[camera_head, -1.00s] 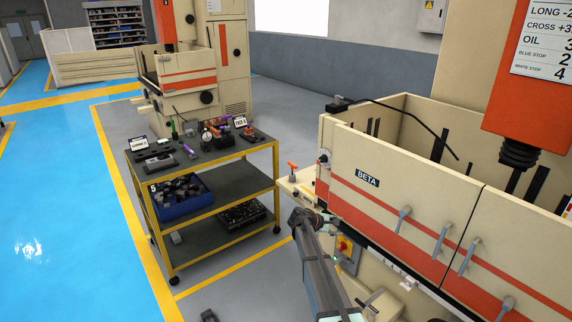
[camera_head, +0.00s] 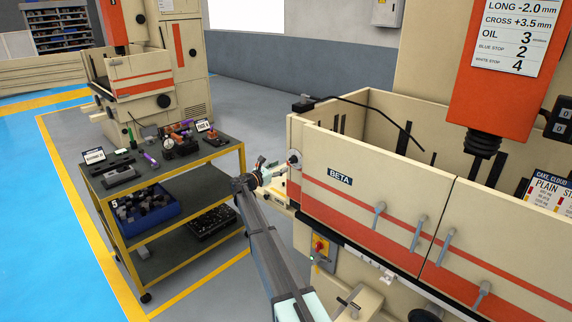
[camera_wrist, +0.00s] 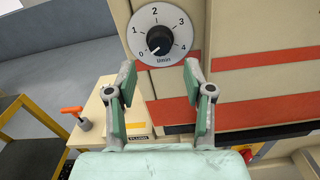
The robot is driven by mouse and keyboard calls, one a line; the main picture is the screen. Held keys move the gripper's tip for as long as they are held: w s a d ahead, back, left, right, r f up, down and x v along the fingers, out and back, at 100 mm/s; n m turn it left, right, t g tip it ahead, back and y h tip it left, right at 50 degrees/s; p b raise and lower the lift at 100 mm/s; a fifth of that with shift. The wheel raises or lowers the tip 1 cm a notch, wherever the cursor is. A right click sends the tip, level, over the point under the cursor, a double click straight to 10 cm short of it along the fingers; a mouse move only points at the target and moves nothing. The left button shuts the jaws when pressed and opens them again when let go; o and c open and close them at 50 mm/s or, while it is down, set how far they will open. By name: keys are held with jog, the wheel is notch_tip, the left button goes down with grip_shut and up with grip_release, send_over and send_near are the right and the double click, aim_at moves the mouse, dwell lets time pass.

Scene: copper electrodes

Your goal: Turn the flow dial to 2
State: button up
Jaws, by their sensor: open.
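The flow dial (camera_wrist: 160,36) is a round white plate marked 0 to 4, with a black knob (camera_wrist: 160,40) in its middle. The knob's pale mark points lower left, close to 0. In the head view the dial (camera_head: 294,160) shows small on the left end of the BETA machine's tank (camera_head: 315,150). My gripper (camera_wrist: 160,78) is open and empty. In the wrist view its fingertips lie just below the dial, one to each side, apart from the knob. In the head view my gripper (camera_head: 264,174) is small and partly hidden, just left of the dial.
An orange-handled valve (camera_wrist: 73,113) stands on a cream ledge (camera_wrist: 100,125) at lower left in the wrist view. A tool cart (camera_head: 165,175) with a blue bin (camera_head: 145,208) stands left of my arm. A black cable (camera_head: 375,108) arches over the tank.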

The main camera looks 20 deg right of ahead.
aim_at(291, 161)
jog(key=p+x, duration=0.1)
jog(key=x, duration=0.4)
jog(key=shift+w+d, duration=0.25)
jog(key=shift+d, duration=0.1)
jog(key=shift+s+a, duration=0.1)
jog(key=shift+d, duration=0.35)
jog(key=c, duration=0.8)
jog(key=shift+c, duration=0.2)
